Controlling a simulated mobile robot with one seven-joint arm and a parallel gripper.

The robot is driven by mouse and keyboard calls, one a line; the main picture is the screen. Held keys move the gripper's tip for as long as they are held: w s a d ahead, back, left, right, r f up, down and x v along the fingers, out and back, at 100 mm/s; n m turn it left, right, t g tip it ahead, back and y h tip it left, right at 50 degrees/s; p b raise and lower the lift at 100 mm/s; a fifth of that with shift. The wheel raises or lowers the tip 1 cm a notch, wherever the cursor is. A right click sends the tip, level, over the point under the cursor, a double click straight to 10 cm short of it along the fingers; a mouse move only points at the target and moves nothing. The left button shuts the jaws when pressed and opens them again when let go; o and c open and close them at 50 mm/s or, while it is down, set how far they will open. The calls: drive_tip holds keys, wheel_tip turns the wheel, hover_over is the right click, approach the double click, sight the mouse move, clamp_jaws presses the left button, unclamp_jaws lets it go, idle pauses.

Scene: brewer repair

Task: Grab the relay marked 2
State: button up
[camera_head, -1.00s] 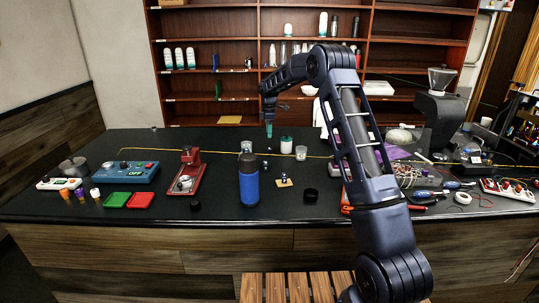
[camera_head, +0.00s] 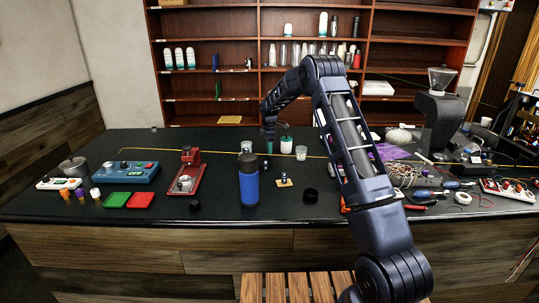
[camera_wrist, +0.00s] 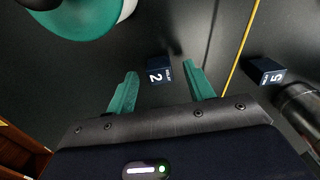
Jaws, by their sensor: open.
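The relay marked 2 (camera_wrist: 158,70) is a small dark blue block with a white "2" on its face. In the wrist view it lies on the black counter just beyond and between my fingertips. My gripper (camera_wrist: 158,82) is open, with a green finger on each side and nothing between them. In the head view my gripper (camera_head: 269,146) hangs low over the middle of the counter; the relay is too small to make out clearly there. Another dark blue relay marked 5 (camera_wrist: 265,71) lies to the right, apart from the right finger.
A white and green container (camera_wrist: 85,15) stands close on the upper left in the wrist view. A yellow line (camera_wrist: 239,55) runs over the counter (camera_head: 222,205) between the two relays. A dark cylindrical thing (camera_wrist: 300,105) is at right. A blue bottle (camera_head: 248,182) stands nearer the front.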

drive_tip(key=shift+c, duration=0.4)
drive_tip(key=c, duration=1)
drive_tip(key=shift+r, duration=0.1)
